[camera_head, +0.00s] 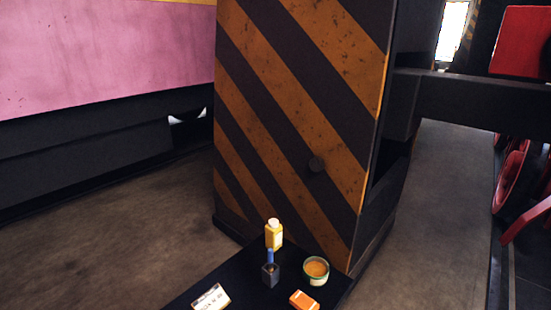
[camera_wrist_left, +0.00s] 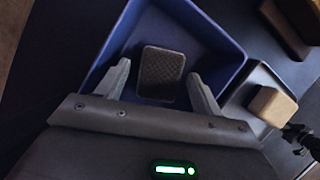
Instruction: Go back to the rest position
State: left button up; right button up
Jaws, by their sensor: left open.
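My left gripper (camera_wrist_left: 162,85) is open in the left wrist view, its two fingers apart. Between and beyond the fingers lies a dark textured block (camera_wrist_left: 161,70) inside a blue tray (camera_wrist_left: 222,38). The fingers are on either side of the block in the picture; I cannot tell how far above it they are. Neither gripper shows in the head view, and my right gripper is not seen.
A small tray (camera_wrist_left: 246,88) holding a tan block (camera_wrist_left: 272,105) is right of the blue tray. In the head view a black table (camera_head: 232,277) bears a yellow bottle (camera_head: 274,235), tin (camera_head: 316,271) and orange box (camera_head: 304,300). A striped pillar (camera_head: 290,130) stands behind.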

pick_arm(q)
jog(key=v, duration=1.2)
jog(key=x, duration=1.1)
jog(key=shift+f, duration=0.15)
jog(key=shift+w, duration=0.3)
notch_tip(320, 180, up, 3)
jog(key=shift+s+d+f, duration=0.15)
jog(key=s+d+r+p, duration=0.3)
jog(key=s+d+r, duration=0.6)
jog(key=s+r, duration=0.15)
jog(key=w+d+m+g+h+b, duration=0.1)
jog(key=w+d+m+g+b, duration=0.1)
jog(key=d+m, duration=0.6)
jog(key=w+d+m+g+h+b, duration=0.2)
jog(key=w+d+m+g, duration=0.1)
jog(key=d+m, duration=0.5)
jog(key=shift+w+r+m, duration=0.3)
jog(key=shift+w+m, duration=0.1)
jog(key=shift+w, duration=0.1)
